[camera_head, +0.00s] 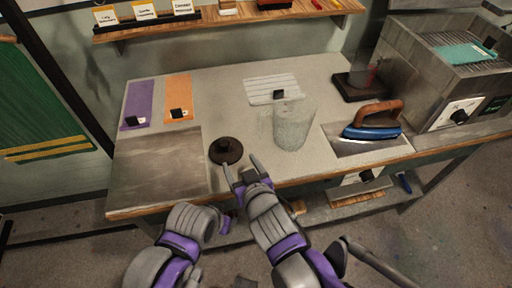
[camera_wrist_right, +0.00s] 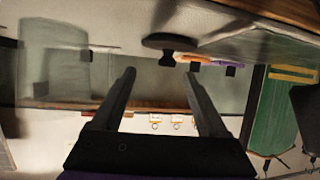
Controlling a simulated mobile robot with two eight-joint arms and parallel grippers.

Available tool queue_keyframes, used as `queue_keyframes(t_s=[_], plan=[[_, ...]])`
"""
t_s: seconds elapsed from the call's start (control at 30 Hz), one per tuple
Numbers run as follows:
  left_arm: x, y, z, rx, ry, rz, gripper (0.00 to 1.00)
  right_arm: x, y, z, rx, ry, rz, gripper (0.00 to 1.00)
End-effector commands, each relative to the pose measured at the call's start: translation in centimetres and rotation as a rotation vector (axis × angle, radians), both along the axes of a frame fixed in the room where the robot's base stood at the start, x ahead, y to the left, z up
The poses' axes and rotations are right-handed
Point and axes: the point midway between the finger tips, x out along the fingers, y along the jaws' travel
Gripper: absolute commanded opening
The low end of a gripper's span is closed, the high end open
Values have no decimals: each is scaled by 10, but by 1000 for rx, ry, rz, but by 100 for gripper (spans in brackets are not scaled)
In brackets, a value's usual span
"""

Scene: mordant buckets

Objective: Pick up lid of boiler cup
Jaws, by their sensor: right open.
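A dark brown round lid with a knob on top (camera_head: 226,151) lies on the worktop near its front edge. In the right wrist view, which looks upside down, the lid (camera_wrist_right: 168,42) shows with its knob towards the gap between my fingers. My right gripper (camera_head: 246,168) is open and empty, just to the right of and in front of the lid, apart from it. It also shows in the right wrist view (camera_wrist_right: 160,76). A clear glass cup (camera_head: 293,128) stands to the right of the lid. My left gripper (camera_head: 226,222) is low in front of the table, its fingers unclear.
A blue iron with a wooden handle (camera_head: 372,122) sits on a metal plate at the right. A grey metal plate (camera_head: 153,170) lies left of the lid. Purple (camera_head: 138,102) and orange (camera_head: 177,95) strips lie behind. A grey machine (camera_head: 440,65) stands at the far right.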

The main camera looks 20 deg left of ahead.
Motion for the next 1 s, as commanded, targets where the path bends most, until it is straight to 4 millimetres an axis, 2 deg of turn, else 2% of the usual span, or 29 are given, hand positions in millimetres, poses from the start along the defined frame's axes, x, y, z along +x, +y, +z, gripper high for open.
queue_keyframes(t_s=[0.17,0.4,0.67,0.87,1.0], plan=[[-1,0,-4,0,1,0,50,1,19,-2,16,-15,26,76],[-1,0,-11,0,3,0,50,26,39,-15,14,-15,25,76],[-2,0,-13,0,4,0,50,39,51,-21,14,-14,25,76],[-2,0,-14,0,5,0,50,57,74,-28,14,-14,25,76],[-2,0,-17,0,5,0,50,67,82,-34,14,-14,24,76]])
